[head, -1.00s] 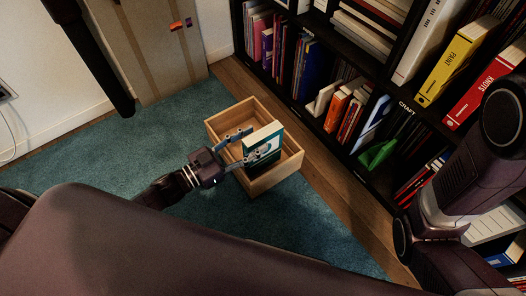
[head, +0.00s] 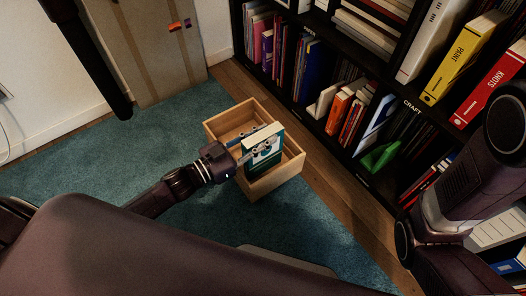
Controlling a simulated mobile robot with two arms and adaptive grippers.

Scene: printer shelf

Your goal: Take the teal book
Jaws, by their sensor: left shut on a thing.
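The teal book (head: 262,143) stands upright in an open wooden crate (head: 291,165) on the floor, its white page edges facing up. My left gripper (head: 258,149) reaches in from the left and is shut on the teal book near its upper part. One finger lies across the near cover; the other is mostly hidden behind the book. The book's lower part is hidden by the crate wall. My right gripper is out of view; only part of my right arm shows at the right edge.
A dark bookshelf (head: 352,67) full of books and binders stands close behind and right of the crate. A cardboard box (head: 155,50) leans by the wall at the back left. Teal carpet (head: 110,165) left of the crate is clear.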

